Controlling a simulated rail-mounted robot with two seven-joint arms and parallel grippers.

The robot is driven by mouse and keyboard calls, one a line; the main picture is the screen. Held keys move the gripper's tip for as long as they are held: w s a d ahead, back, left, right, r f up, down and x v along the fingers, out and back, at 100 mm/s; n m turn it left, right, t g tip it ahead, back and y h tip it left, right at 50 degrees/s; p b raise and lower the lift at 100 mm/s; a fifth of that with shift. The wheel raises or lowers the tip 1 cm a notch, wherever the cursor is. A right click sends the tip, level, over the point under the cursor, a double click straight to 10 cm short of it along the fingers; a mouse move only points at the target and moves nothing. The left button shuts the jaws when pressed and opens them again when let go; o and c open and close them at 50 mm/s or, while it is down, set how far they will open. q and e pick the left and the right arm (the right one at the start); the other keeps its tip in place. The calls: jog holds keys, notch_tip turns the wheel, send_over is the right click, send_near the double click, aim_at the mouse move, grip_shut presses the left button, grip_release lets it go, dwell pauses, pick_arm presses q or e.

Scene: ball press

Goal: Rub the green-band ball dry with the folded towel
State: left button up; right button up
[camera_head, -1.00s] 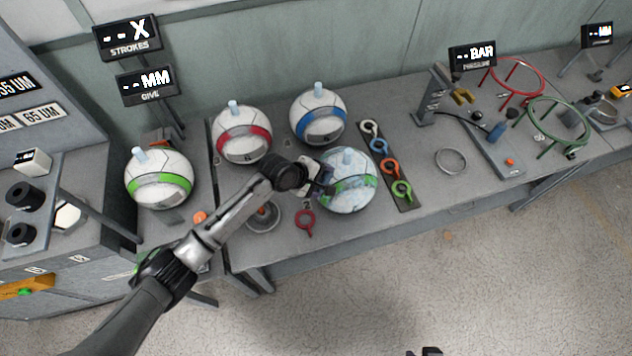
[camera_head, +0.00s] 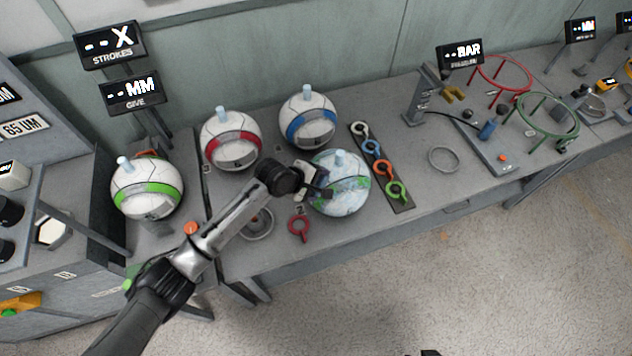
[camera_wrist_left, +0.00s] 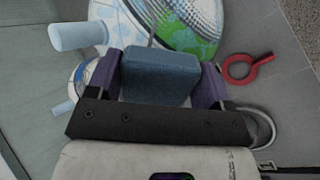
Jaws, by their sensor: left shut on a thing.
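My left gripper (camera_head: 318,183) is shut on a folded blue towel (camera_wrist_left: 158,75), which sits between its purple fingers in the left wrist view. It is at the left side of a ball (camera_head: 341,190) with green and pale blue patches and a light-blue peg on top. The ball also shows just beyond the towel in the left wrist view (camera_wrist_left: 190,22). Whether towel and ball touch is hard to tell. Another ball with a clear green band (camera_head: 147,188) stands at the far left. A small dark piece at the bottom edge may be my right gripper; its fingers cannot be made out.
A red-band ball (camera_head: 231,141) and a blue-band ball (camera_head: 307,121) stand behind. A red ring key (camera_head: 299,228) lies in front, and a strip of coloured rings (camera_head: 381,170) is to the right. Further right are a metal ring (camera_head: 443,159) and hoop stands.

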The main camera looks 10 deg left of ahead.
pick_arm(q)
jog(key=shift+w+d+f, duration=0.1)
jog(key=shift+f, duration=0.05)
jog(key=shift+w+d+f+b, duration=0.15)
jog(key=shift+d+f+b, duration=0.05)
jog(key=shift+f+b, duration=0.1)
dwell(0.5)
jog(key=shift+r, duration=0.1)
jog(key=shift+s+d+p, duration=0.3)
jog(key=shift+s+p, duration=0.1)
jog(key=shift+p, duration=0.45)
jog(key=shift+s+d+p, duration=0.15)
jog(key=shift+d+p, duration=0.05)
jog(key=shift+p, duration=0.1)
jog(key=shift+a, duration=0.1)
